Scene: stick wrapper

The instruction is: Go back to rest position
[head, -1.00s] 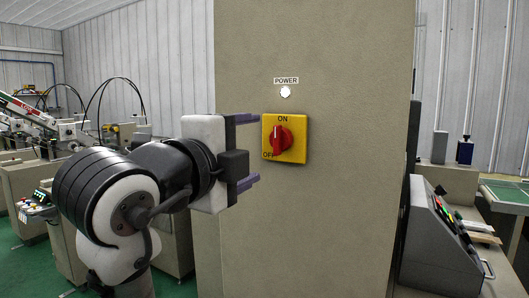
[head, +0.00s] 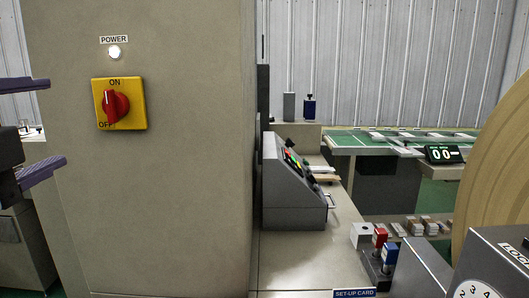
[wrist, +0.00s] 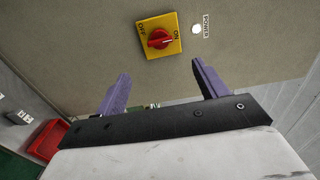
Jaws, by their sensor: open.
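My gripper (wrist: 162,90) is open and empty in the wrist view, its two purple fingers apart. In the head view, part of my gripper (head: 40,130) shows at the left edge. The beige power cabinet (head: 190,200) stands in front of it. On the cabinet is a yellow plate with a red rotary switch (head: 115,105), marked ON at the top and OFF at the lower left. The switch also shows in the wrist view (wrist: 159,39), beyond the fingers and apart from them. The POWER lamp (head: 114,52) above the switch looks white and bright.
A grey console (head: 292,185) with coloured buttons stands right of the cabinet. A green-topped table (head: 350,142) with a counter display (head: 443,154) is behind it. A large tan disc (head: 500,160) and a dial box (head: 490,270) fill the right. A red bin (wrist: 47,139) shows at the wrist view's left.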

